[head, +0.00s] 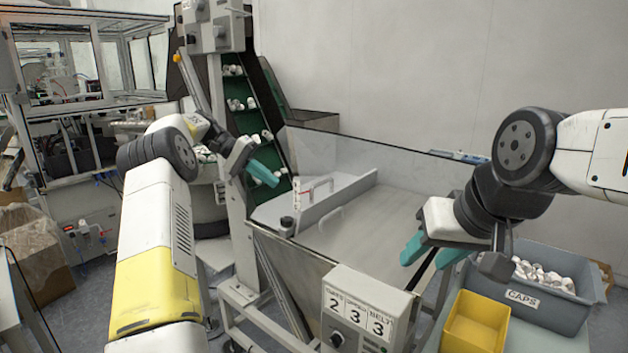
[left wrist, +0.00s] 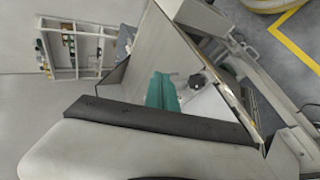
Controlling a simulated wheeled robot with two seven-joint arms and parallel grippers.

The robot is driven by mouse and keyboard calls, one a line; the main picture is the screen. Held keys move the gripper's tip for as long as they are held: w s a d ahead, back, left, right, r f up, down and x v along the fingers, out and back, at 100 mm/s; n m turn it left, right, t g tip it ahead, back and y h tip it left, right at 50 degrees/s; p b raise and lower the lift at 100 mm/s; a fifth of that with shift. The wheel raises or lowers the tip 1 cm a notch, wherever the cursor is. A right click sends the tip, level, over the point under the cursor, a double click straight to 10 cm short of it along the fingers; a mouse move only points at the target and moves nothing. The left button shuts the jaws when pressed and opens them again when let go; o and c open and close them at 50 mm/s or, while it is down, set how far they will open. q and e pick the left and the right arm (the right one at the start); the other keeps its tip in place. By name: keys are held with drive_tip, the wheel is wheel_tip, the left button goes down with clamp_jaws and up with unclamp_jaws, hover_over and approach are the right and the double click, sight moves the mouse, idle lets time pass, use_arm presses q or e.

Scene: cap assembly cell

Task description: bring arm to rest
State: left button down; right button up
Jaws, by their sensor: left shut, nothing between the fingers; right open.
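My left gripper (head: 263,174) has teal fingers, shut and empty, in front of the green conveyor and above the left edge of the hopper. Its teal fingers also show in the left wrist view (left wrist: 162,92), with part of the hopper behind them. My left arm reaches up from the bottom left of the head view. My right gripper (head: 427,250) is open and empty, its teal fingers pointing down and left above the right side of the hopper, left of the caps bin.
The metal hopper (head: 365,228) with clear walls stands in the middle. A green conveyor (head: 250,122) carries white caps. A grey bin (head: 560,311) labelled CAPS holds white caps beside an empty yellow bin (head: 475,322). A control box (head: 366,310) stands in front. A cardboard box (head: 38,265) is at left.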

use_arm(q)
drive_tip(key=s+d+r+t+y, duration=0.1)
drive_tip(key=s+d+r+y, duration=0.15)
drive_tip(key=s, duration=0.25)
drive_tip(key=s+d+r+n+t+y, duration=0.1)
drive_tip(key=s+d+r, duration=0.15)
drive_tip(key=s, duration=0.25)
drive_tip(key=s+d+r+t+y, duration=0.1)
drive_tip(key=s+d+r+y, duration=0.1)
drive_tip(key=s+r, duration=0.25)
drive_tip(key=s+a+f+t+y, duration=0.1)
drive_tip(key=s+f+t, duration=0.1)
drive_tip(key=s, duration=0.9)
drive_tip(key=s+a+f+t+y, duration=0.1)
drive_tip(key=s+f, duration=0.4)
drive_tip(key=s, duration=0.6)
drive_tip(key=shift+f+t+y, duration=0.25)
drive_tip(key=shift+t+y, duration=0.3)
drive_tip(key=shift+t, duration=0.45)
drive_tip(key=shift+s+a, duration=0.1)
